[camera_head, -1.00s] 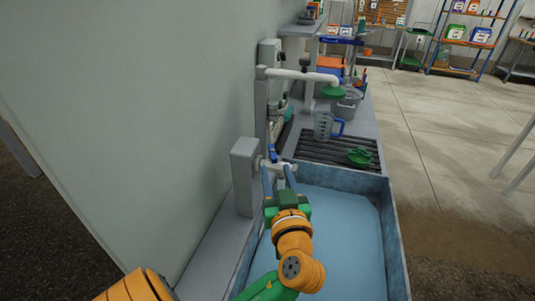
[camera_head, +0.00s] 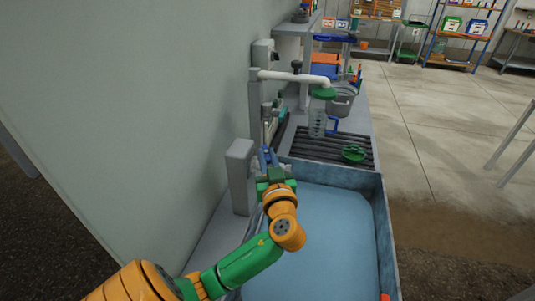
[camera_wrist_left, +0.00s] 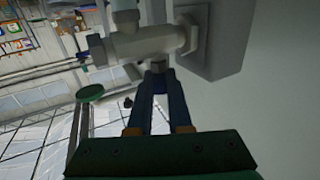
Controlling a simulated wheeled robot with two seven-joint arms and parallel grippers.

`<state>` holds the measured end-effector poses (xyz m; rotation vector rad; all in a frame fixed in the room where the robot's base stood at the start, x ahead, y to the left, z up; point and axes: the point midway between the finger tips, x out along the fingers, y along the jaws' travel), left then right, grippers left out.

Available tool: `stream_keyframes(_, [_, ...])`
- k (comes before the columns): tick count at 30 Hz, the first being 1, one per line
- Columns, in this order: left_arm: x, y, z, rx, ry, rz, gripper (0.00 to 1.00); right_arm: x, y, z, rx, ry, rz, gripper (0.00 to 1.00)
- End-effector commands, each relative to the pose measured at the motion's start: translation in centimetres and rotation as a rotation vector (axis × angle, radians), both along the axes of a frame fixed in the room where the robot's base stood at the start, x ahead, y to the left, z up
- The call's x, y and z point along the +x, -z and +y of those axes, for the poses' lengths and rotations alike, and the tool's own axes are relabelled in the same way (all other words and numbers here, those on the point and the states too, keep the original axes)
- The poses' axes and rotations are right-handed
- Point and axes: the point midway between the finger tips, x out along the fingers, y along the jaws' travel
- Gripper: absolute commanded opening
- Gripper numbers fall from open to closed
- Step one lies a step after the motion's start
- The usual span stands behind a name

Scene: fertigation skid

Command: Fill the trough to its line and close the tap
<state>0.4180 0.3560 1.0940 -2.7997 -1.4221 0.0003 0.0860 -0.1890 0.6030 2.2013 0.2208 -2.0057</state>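The trough (camera_head: 388,262) fills the lower middle of the head view. Pale blue water (camera_head: 335,225) covers its floor; I cannot make out its fill line. The grey tap (camera_wrist_left: 130,45) sticks out from a wall box (camera_head: 240,175) at the trough's far left corner, and it fills the top of the left wrist view. My left gripper (camera_head: 268,158) is at this tap. Its blue fingers (camera_wrist_left: 158,72) come together at the tips on a small blue tap lever (camera_wrist_left: 157,66), mostly hidden by them. My right gripper is not in view.
Behind the trough, a dark slatted rack (camera_head: 320,146) holds a clear jug with blue handle (camera_head: 318,123) and a green item (camera_head: 353,153). A white pipe with green head (camera_head: 324,93) hangs above, near a grey bucket (camera_head: 343,100). Open floor lies right.

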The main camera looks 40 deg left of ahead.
Motion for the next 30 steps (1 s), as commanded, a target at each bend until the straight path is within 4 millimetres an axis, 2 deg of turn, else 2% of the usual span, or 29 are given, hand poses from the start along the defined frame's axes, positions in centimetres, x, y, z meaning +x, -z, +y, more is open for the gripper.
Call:
stream_keyframes(5, [0.0, 0.2, 0.0, -0.002, 0.022, 0.002, 0.00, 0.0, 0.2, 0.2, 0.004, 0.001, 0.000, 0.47])
stream_keyframes(10, [-0.4, 0.4, 0.4, -0.001, 0.224, 0.004, 0.00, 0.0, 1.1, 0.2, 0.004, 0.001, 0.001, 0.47])
stream_keyframes(16, [-0.5, 0.0, 0.6, 0.001, 0.430, 0.007, 0.00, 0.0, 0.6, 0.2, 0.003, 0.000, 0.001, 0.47])
stream_keyframes(27, [-0.5, 0.0, 0.5, 0.000, 0.478, 0.000, 0.00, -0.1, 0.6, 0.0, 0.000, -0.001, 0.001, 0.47])
stream_keyframes(28, [-0.5, 0.0, 0.5, 0.000, 0.478, 0.001, 0.21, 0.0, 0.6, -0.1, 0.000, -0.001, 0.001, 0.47])
stream_keyframes(30, [-0.5, 0.0, 0.5, -0.001, 0.477, 0.000, 0.40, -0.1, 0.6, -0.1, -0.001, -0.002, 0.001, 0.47])
